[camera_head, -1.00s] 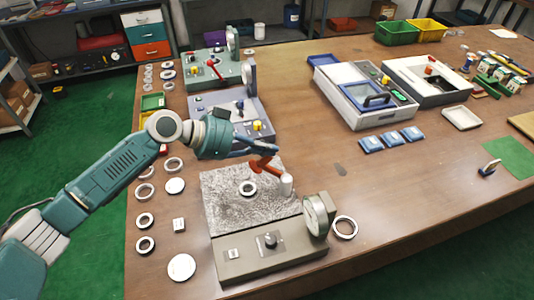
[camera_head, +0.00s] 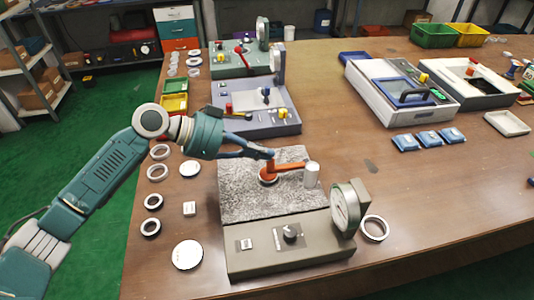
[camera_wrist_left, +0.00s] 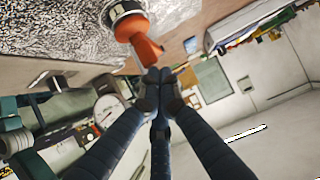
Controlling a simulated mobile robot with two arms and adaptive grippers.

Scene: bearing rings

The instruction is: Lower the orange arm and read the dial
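The orange arm (camera_head: 290,167) reaches left from a white post (camera_head: 312,176) on the grey gauge; its free end is down over the ring (camera_head: 267,179) on the mottled plate (camera_head: 240,202). The dial (camera_head: 345,211) stands at the plate's front right, turned sideways; its reading is too small to tell. My left gripper (camera_head: 268,154) is at the arm's free end. In the left wrist view, its fingertips (camera_wrist_left: 160,84) are together with nothing visible between them, close beside the orange arm (camera_wrist_left: 142,42); contact is unclear. My right gripper is out of view.
Loose rings (camera_head: 152,228) and discs (camera_head: 187,255) lie left of the gauge. Another ring (camera_head: 375,228) lies beside the dial. A blue-grey gauge (camera_head: 250,120) stands behind. Blue packets (camera_head: 428,139) and a white-and-blue machine (camera_head: 385,112) are to the right, with bare table between.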

